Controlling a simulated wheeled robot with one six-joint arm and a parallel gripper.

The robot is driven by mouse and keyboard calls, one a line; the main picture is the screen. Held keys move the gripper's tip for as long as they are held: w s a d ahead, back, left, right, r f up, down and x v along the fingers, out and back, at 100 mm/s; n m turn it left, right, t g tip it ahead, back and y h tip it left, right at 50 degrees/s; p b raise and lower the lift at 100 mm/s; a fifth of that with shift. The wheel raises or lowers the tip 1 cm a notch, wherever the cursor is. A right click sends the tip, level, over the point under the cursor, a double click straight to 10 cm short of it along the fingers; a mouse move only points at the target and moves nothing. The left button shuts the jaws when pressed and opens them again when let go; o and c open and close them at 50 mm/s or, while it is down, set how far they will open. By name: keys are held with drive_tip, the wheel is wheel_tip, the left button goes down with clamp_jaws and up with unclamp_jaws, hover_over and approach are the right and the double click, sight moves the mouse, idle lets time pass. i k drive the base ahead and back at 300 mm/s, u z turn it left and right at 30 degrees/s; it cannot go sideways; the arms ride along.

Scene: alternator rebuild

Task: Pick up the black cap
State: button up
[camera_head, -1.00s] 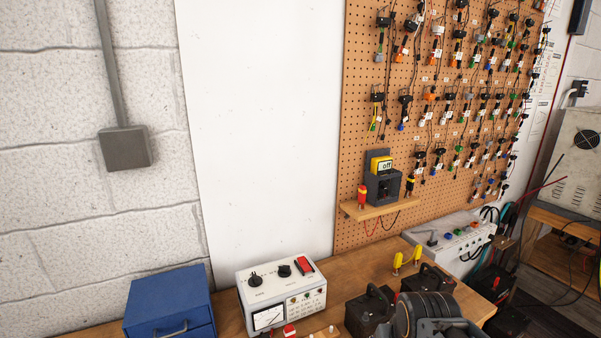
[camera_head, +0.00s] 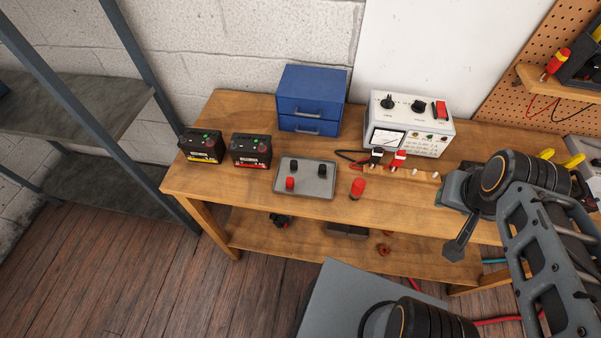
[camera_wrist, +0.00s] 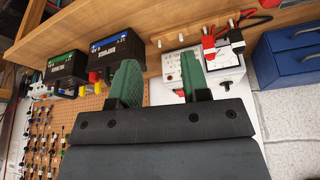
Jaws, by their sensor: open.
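A grey tray (camera_head: 283,186) lies on the wooden bench in the head view. Two small black caps stand on it, one at the back left (camera_head: 294,163) and one at the back right (camera_head: 322,170). I cannot tell which one the task means. A red cap (camera_head: 290,183) is at the tray's front left. My gripper (camera_wrist: 161,84) shows in the wrist view with its green-padded fingers apart and nothing between them. My arm is at the right of the head view, well away from the tray. The tray and black caps do not show in the wrist view.
A larger red cap (camera_head: 357,188) stands right of the tray. Two batteries (camera_head: 201,146) (camera_head: 251,151) are at its left. A blue drawer box (camera_head: 310,98) and white tester (camera_head: 410,122) stand behind. Black and red clips (camera_head: 387,157) lie near the tester. Metal shelving (camera_head: 81,103) is far left.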

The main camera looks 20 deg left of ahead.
sight(322, 169)
drive_tip(key=u, duration=0.65)
drive_tip(key=k, duration=0.45)
drive_tip(key=u, duration=0.75)
drive_tip(key=i, duration=0.3)
